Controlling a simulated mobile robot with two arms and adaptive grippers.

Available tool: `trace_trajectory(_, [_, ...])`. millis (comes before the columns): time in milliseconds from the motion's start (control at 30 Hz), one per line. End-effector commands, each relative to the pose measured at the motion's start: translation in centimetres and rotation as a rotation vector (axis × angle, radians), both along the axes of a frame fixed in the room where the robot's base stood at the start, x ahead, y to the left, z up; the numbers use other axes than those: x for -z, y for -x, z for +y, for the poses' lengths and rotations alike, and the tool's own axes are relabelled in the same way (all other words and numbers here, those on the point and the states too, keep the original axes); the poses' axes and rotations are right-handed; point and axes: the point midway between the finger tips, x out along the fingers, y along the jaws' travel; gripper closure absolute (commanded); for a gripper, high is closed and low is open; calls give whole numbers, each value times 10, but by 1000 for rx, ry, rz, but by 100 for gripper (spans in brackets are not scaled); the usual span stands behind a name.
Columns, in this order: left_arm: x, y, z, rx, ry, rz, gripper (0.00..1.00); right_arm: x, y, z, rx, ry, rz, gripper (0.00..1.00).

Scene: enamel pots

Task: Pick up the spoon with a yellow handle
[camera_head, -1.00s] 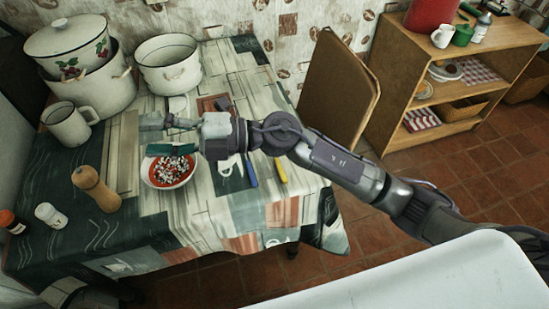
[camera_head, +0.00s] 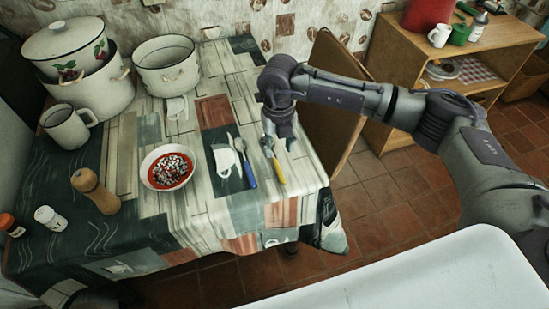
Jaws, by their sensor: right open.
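The spoon with a yellow handle (camera_head: 279,173) lies near the right edge of the table. Its yellow handle points toward the front, and its upper part is largely hidden by my gripper. My right gripper (camera_head: 279,143) is open and points down over the upper end of the spoon, just behind the yellow handle. I cannot tell whether its fingers touch the spoon or the table. My left gripper is not in view.
A blue-handled utensil (camera_head: 248,172) lies close to the left of the spoon. A bowl of red food (camera_head: 148,178), pepper mill (camera_head: 97,190), mug (camera_head: 66,127) and enamel pots (camera_head: 167,67) stand farther left. A chair back (camera_head: 333,105) rises beyond the table's right edge.

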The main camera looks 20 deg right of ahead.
Motion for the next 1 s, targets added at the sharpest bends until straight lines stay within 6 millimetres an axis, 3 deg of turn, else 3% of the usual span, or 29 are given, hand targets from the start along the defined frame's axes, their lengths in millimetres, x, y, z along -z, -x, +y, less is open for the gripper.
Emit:
trace_trajectory(100, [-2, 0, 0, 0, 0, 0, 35, 16, 0, 0, 0, -1, 1, 54])
trace_trajectory(333, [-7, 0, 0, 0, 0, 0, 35, 32, 0, 1, -1, -1, 3, 54])
trace_trajectory(600, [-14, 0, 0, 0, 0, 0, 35, 70, -2, 1, -1, -2, 1, 54])
trace_trajectory(867, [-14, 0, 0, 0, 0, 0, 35, 75, -3, 1, -1, -4, -1, 54])
trace_trajectory(1000, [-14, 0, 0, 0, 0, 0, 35, 75, -3, 1, -1, -3, -1, 72])
